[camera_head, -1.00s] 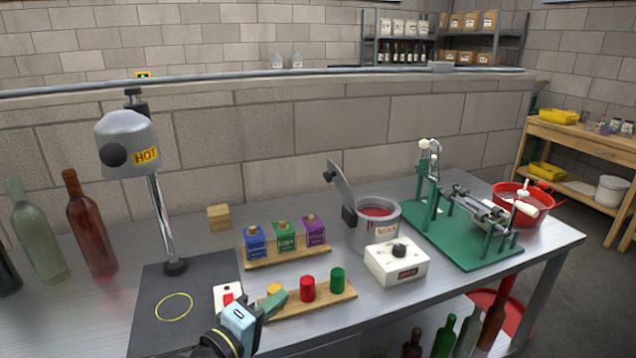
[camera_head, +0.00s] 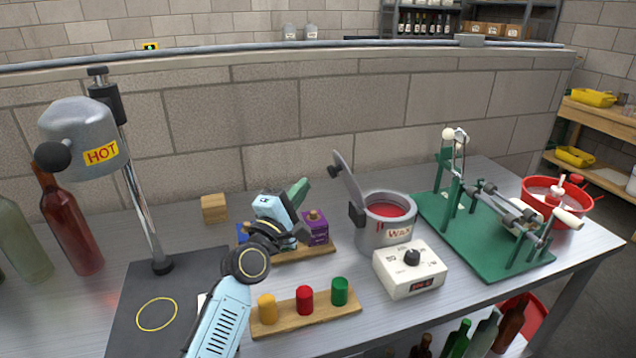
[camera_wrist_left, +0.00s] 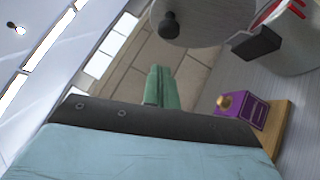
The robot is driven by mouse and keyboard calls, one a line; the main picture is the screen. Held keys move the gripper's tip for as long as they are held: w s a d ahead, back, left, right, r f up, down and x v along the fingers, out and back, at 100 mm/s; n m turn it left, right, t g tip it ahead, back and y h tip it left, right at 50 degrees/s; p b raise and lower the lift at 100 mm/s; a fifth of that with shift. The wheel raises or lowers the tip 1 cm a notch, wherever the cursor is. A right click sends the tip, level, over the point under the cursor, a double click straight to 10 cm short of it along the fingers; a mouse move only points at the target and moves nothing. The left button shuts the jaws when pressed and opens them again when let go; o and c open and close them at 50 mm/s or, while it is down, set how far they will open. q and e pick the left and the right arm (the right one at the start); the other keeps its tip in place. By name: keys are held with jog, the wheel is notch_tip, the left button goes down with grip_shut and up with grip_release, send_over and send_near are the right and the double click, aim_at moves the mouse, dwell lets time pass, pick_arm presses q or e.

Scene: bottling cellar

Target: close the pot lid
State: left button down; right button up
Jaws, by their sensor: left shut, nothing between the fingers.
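The grey wax pot (camera_head: 385,228) stands on the steel bench and shows red wax inside. Its lid (camera_head: 348,185) is hinged up on the left side and leans open, with a dark knob (camera_head: 335,171) on its outer face. In the left wrist view the lid (camera_wrist_left: 200,22) and its knob (camera_wrist_left: 168,24) show at the top, beside part of the pot (camera_wrist_left: 290,48). My left gripper (camera_head: 301,190) is shut and empty, above the small boxes and left of the lid, apart from it. Its green fingers (camera_wrist_left: 160,88) point towards the lid side. My right gripper is out of view.
A white control box (camera_head: 410,270) stands in front of the pot. A purple box (camera_head: 316,230) is just below my left gripper. Coloured caps sit on a wooden strip (camera_head: 318,316). A green-based machine (camera_head: 480,240) is right of the pot; a HOT lamp (camera_head: 85,140) is at left.

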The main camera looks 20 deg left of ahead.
pick_arm(q)
jog(key=shift+w+d+r+p, duration=0.2)
jog(key=shift+w+d, duration=0.15)
jog(key=shift+d, duration=0.2)
jog(key=shift+w+d+r+p, duration=0.1)
jog(key=shift+w+d+r, duration=0.2)
jog(key=shift+d, duration=0.25)
jog(key=shift+w+d+r+p, duration=0.1)
jog(key=shift+w+d+r, duration=0.05)
jog(key=shift+w+d, duration=0.35)
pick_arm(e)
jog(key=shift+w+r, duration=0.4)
